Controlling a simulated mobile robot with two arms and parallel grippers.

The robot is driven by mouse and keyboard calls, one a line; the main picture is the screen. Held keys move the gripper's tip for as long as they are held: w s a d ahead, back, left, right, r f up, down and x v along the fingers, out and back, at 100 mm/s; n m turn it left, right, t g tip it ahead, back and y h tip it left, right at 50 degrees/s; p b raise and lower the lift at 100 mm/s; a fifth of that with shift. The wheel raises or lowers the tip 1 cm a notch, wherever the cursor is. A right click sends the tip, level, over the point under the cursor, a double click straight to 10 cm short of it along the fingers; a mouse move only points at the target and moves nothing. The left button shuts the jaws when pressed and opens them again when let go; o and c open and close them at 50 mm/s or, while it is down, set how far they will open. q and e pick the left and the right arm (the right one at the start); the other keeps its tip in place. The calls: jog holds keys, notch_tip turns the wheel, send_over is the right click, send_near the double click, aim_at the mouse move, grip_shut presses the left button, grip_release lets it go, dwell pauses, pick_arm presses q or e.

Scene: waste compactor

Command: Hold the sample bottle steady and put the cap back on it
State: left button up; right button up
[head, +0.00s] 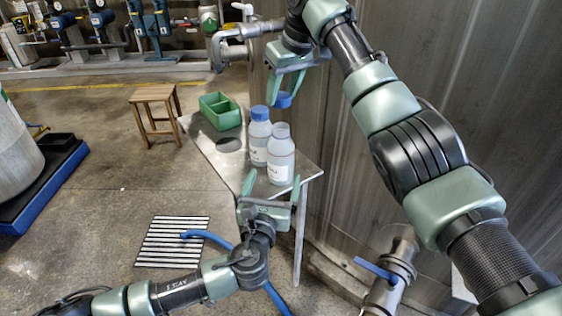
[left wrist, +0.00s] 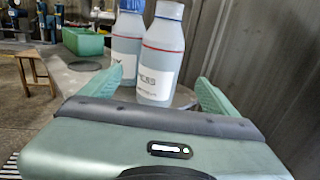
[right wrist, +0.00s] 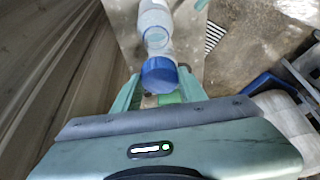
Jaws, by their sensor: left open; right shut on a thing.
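Two pale, labelled bottles stand upright on a small metal table. The nearer bottle (head: 281,160) has an open neck in the head view; the other bottle (head: 258,143) wears a blue cap. My left gripper (head: 273,180) is open and low at the table's near edge. In the left wrist view the nearer bottle (left wrist: 160,60) stands between and just beyond its fingertips, apparently untouched. My right gripper (head: 284,88) is shut on a loose blue cap (head: 283,100), held above and behind the open bottle. The cap (right wrist: 159,78) also shows between its fingers in the right wrist view, apart from the open neck.
The table (head: 309,169) has a round hole and a green divided bin (head: 220,111) at its far end. A corrugated metal wall (head: 430,60) rises close on the right. A wooden stool (head: 152,97) and a floor grate (head: 172,242) are to the left.

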pick_arm(q)
jog(key=w, duration=0.3)
jog(key=w+d, duration=0.1)
jog(key=w, duration=0.5)
jog(key=shift+w+d, duration=0.35)
grip_shut()
pick_arm(e)
send_over(278, 124)
jog(key=s+d, duration=0.1)
jog(key=s, duration=0.1)
jog(key=shift+w+f, duration=0.1)
jog(key=shift+f, duration=2.3)
